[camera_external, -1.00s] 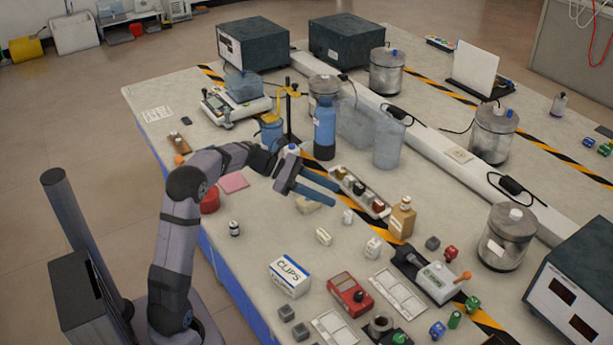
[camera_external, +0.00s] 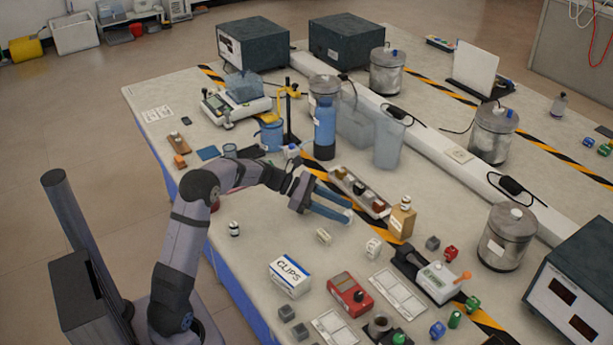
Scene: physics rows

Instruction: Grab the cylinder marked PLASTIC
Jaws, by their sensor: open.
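No marking PLASTIC is readable at this size, so I cannot tell which cylinder bears it. A long tray (camera_external: 383,214) holds several small dark, white and brown pieces in a row. A small white piece (camera_external: 349,215) is at my fingertips, partly hidden; I cannot tell whether it is between or behind them. A small black-and-white cylinder (camera_external: 234,229) stands alone left of my gripper. My gripper (camera_external: 348,211) is open, its two blue fingers pointing right, just in front of the tray. I see no object held in it.
A tan block or bottle (camera_external: 402,222) stands at the tray's right end. A blue bottle (camera_external: 324,134) and clear containers stand behind. A CLIPS box (camera_external: 290,277) and a red meter (camera_external: 350,294) lie nearer. Bare table surrounds the lone cylinder.

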